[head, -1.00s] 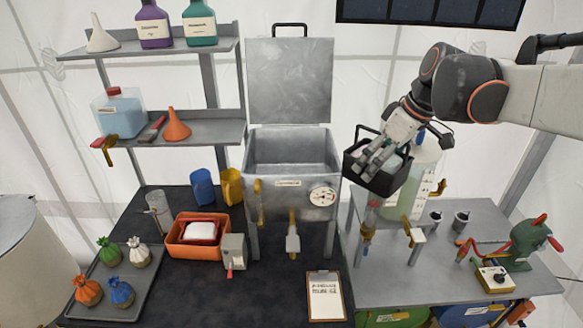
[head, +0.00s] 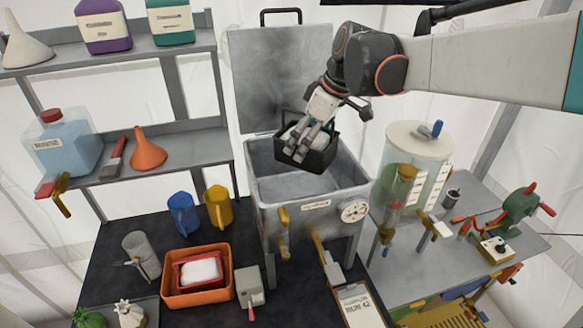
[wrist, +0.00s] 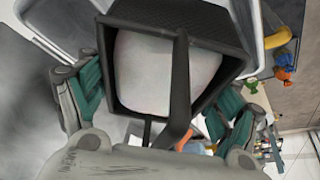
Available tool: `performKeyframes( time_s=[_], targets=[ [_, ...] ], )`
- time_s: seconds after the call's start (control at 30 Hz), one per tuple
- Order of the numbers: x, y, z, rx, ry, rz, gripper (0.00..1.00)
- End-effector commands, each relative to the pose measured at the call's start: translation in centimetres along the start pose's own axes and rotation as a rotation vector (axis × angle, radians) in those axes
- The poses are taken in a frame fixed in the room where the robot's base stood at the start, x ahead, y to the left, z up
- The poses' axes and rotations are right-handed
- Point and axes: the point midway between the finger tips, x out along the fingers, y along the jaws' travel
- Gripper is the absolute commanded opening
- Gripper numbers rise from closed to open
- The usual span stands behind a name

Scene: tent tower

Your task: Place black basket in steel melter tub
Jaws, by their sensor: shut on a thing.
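The black basket (head: 318,158) hangs from my gripper (head: 305,140) above the open steel melter tub (head: 350,183). It is roughly upright, with a pale white block (wrist: 165,72) inside it. In the wrist view the basket (wrist: 215,32) sits between my two fingers, and its handle crosses the picture close to the camera. My gripper is shut on the basket.
A clear tank with a round lid (head: 418,140) stands right of the tub. A dial gauge (head: 354,210) and spigot are on the tub's front. Blue (head: 183,212) and yellow (head: 219,207) jugs and an orange tray (head: 197,290) stand to the left. Shelves (head: 150,150) rise at far left.

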Motion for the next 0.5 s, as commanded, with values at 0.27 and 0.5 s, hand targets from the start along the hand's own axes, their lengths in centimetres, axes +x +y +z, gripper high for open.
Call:
performKeyframes(
  time_s=[0.27, 0.5],
  targets=[
    [6.1, 0.0, 2.5, 0.000, 0.001, 0.000, 0.37],
    [10.7, 0.0, 4.4, 0.000, 0.001, 0.000, 0.37]
  ],
)
